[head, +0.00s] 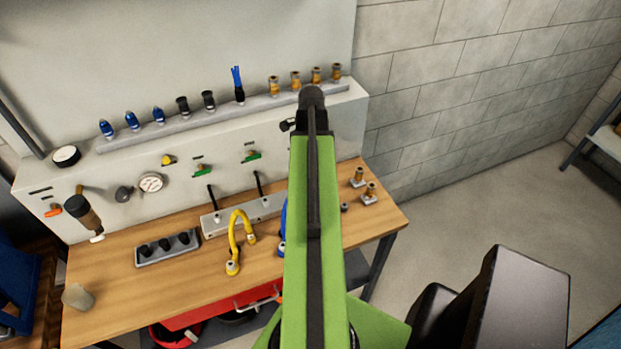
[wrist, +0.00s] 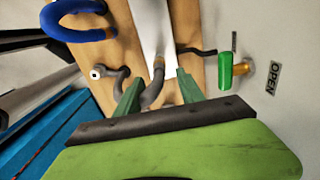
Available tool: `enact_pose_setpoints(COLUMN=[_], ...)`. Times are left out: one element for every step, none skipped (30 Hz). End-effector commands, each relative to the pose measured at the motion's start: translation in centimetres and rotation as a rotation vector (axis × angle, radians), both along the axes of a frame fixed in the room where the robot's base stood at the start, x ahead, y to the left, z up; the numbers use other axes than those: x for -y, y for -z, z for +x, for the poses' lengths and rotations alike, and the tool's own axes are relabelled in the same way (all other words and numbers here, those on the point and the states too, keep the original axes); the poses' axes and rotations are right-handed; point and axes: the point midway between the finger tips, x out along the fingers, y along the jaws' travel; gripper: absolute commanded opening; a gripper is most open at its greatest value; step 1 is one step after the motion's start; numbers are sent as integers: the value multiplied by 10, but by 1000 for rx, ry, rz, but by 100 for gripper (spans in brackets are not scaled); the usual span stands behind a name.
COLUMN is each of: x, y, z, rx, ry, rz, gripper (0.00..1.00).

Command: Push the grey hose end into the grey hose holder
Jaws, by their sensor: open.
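In the wrist view my gripper (wrist: 158,92) has its two green fingers spread apart. A grey hose (wrist: 150,97) shows between and beyond them, bent in a curve. One of its ends, a pale fitting (wrist: 98,73), lies to the left of the fingers. Its other end, with a brownish tip (wrist: 158,62), is in the gap between the fingers; I cannot tell whether either finger touches it. In the head view my green arm hides most of the hose and my gripper. I cannot make out the grey hose holder for certain in either view.
A blue hose (wrist: 78,18) lies near the grey one. A green-handled valve (wrist: 226,70) sticks out at the right. A pale strip with black hooks (head: 243,215), a yellow hose (head: 234,240) and a dark block (head: 168,248) are on the wooden bench (head: 120,285).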

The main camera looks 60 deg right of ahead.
Motion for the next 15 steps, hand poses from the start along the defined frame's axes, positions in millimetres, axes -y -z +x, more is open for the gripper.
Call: enact_pose_setpoints(x=[0,0,0,0,0,0,0,0,0,0,0,0,0,0,0], y=[0,0,0,0,0,0,0,1,2,3,5,8,10,13,18], z=[0,0,0,0,0,0,0,0,0,0,0,0,0,0,0], rx=[0,0,0,0,0,0,0,0,0,0,0,0,0,0,0], ry=[0,0,-1,-1,-2,-2,-2,-2,-2,-3,-3,-3,-3,-3,-3], rz=[0,0,0,0,0,0,0,0,0,0,0,0,0,0,0], gripper=[45,45,45,45,45,45,45,45,45,45,45,45,45,45,45])
